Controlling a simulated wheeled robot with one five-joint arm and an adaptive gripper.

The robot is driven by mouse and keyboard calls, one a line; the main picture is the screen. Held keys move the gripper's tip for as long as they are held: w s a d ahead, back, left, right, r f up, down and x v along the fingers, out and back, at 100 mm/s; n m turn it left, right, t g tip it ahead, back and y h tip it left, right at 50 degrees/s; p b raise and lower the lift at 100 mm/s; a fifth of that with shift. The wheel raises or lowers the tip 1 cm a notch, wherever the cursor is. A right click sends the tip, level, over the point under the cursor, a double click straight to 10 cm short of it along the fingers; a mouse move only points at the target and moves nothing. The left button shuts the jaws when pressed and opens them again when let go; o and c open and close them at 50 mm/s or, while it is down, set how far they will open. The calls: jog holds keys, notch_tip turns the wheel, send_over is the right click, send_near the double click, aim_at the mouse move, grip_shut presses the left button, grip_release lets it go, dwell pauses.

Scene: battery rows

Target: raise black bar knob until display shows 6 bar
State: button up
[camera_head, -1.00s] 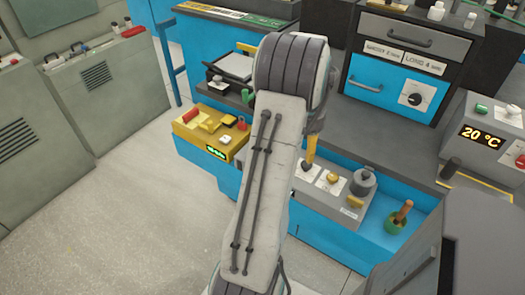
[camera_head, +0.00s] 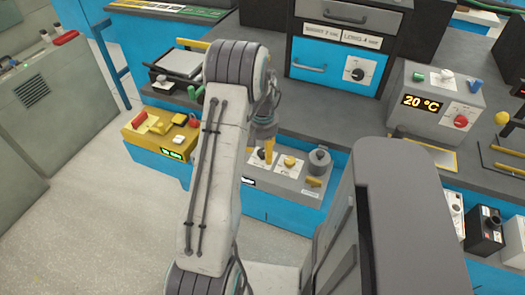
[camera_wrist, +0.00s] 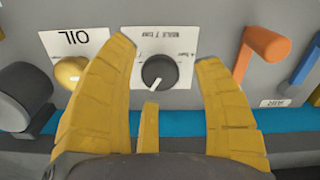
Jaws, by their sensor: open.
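The round black knob (camera_wrist: 158,72) with a white pointer line sits on a white label plate in the wrist view. The plate's print appears upside down and is too blurred to read. My gripper (camera_wrist: 163,52) is open, its yellow fingers on either side of the knob and apart from it. In the head view my gripper (camera_head: 268,150) hangs over the left part of the grey panel (camera_head: 285,190), and the knob is mostly hidden there. A small dark display (camera_head: 248,182) on the panel's front is partly covered by my arm; its reading is not legible.
Beside the black knob are a yellow knob (camera_wrist: 70,71) labelled OIL, a large dark cylinder (camera_wrist: 22,95), an orange lever (camera_wrist: 262,50) and a blue lever (camera_wrist: 308,62). A grey box (camera_head: 430,120) reading 20 °C stands to the right. The floor at left is clear.

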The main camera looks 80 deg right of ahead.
jog(key=shift+f, duration=0.45)
jog(key=c, duration=1.2)
